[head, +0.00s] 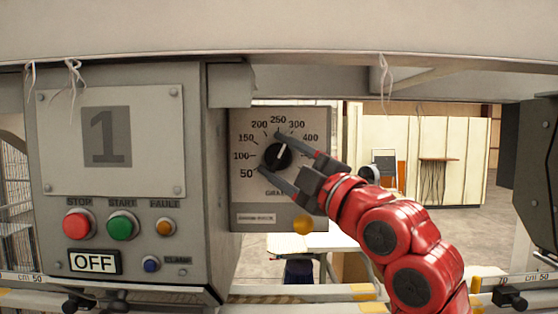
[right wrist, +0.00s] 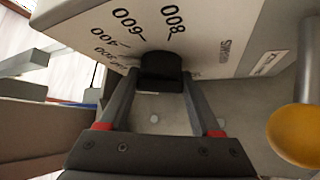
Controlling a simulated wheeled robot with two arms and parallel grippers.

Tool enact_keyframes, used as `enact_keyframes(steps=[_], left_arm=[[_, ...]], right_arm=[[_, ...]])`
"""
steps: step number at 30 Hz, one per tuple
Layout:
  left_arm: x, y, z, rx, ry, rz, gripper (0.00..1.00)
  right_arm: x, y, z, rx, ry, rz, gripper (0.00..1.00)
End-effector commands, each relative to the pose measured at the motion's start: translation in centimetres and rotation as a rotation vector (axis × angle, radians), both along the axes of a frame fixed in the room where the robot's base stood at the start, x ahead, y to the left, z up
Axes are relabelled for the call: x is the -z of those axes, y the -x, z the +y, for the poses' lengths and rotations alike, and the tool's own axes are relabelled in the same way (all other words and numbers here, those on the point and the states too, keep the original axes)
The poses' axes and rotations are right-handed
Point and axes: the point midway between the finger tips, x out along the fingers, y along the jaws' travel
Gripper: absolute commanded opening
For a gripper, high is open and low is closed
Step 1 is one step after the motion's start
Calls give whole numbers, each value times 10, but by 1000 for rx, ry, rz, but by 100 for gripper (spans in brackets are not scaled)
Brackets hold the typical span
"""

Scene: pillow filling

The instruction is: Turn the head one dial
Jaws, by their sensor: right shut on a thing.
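The head one dial is a round black knob (head: 278,156) on a grey panel (head: 240,190) with printed numbers from 50 to 400 and more. Its white pointer line is tilted slightly right of upright, between 250 and 300. My right gripper (head: 272,152) reaches in from the right, with one finger above and one below the knob, shut on it. In the right wrist view the black knob (right wrist: 161,70) sits between the two finger ends, and the numbers 400, 600 and 800 show around it. My left gripper is not in view.
Left of the dial is a grey box with a "1" plate (head: 108,140), a red stop button (head: 78,223), a green start button (head: 122,226) and an OFF display (head: 93,262). A yellow-orange round knob (right wrist: 296,134) is close beside my right gripper. A beam runs overhead.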

Motion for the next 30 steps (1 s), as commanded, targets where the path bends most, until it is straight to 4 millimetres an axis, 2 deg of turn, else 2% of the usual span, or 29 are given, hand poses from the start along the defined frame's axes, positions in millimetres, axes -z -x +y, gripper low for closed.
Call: enact_keyframes(steps=[6, 11, 30], left_arm=[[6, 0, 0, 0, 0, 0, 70], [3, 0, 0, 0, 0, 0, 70], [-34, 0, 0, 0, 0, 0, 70]], right_arm=[[0, -1, -2, 5, 152, 2, 9], [-1, -1, -1, 4, 299, 3, 9], [-3, 0, 1, -3, 837, 2, 9]])
